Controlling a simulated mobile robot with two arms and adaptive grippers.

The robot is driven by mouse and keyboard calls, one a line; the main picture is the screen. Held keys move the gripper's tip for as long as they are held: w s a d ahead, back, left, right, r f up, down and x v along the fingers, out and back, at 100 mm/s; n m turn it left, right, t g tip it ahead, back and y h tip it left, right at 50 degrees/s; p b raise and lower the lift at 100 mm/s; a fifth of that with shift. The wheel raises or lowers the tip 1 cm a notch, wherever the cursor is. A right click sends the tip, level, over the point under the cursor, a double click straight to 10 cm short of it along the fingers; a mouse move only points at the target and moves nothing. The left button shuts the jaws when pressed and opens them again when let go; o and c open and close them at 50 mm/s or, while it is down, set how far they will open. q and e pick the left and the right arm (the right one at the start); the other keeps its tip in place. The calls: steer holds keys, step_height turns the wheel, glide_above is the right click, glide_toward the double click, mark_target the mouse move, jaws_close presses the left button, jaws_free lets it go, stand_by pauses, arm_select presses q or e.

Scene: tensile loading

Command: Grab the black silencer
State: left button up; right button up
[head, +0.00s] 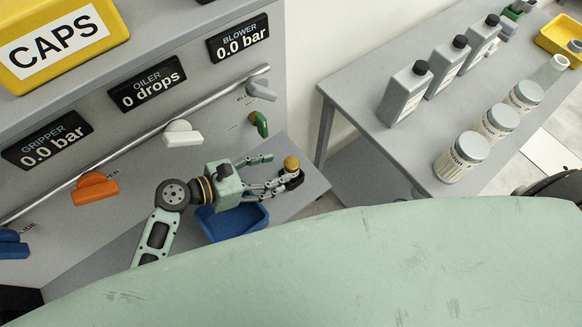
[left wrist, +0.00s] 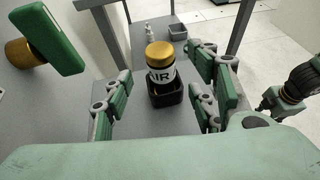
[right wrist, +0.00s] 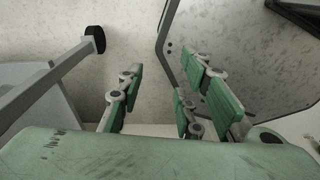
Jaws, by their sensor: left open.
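A short cylinder with a brass top, a white band reading AIR and a black lower part (left wrist: 160,74) stands upright in a black square holder (left wrist: 165,95). It is the only silencer-like thing I can make out; its lower end is hidden in the holder. In the head view its brass top (head: 291,163) shows at the tips of my left gripper (head: 274,172). My left gripper is open, with its fingers on both sides of the cylinder, apart from it in the left wrist view. My right gripper (right wrist: 160,95) is open and empty, facing a pale wall.
A blue tray (head: 232,222) sits below my left gripper. The panel with a green valve handle (head: 259,124), which also shows in the left wrist view (left wrist: 55,38), stands close on the left. A side table (head: 400,150) holds grey bottles and jars.

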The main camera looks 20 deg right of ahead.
mark_target(285, 169)
arm_select(q)
steer(key=x, duration=0.3)
steer(key=shift+d+f, duration=0.2)
steer(key=shift+d, duration=0.1)
steer(key=shift+d+f, duration=0.1)
steer(key=shift+d, duration=0.1)
steer(key=c, duration=1.2)
steer(key=shift+c, duration=0.4)
arm_select(e)
steer(key=shift+w+a+r, duration=0.2)
steer(key=shift+w+r, duration=0.15)
steer(key=shift+w, duration=0.15)
steer(key=shift+d, duration=0.15)
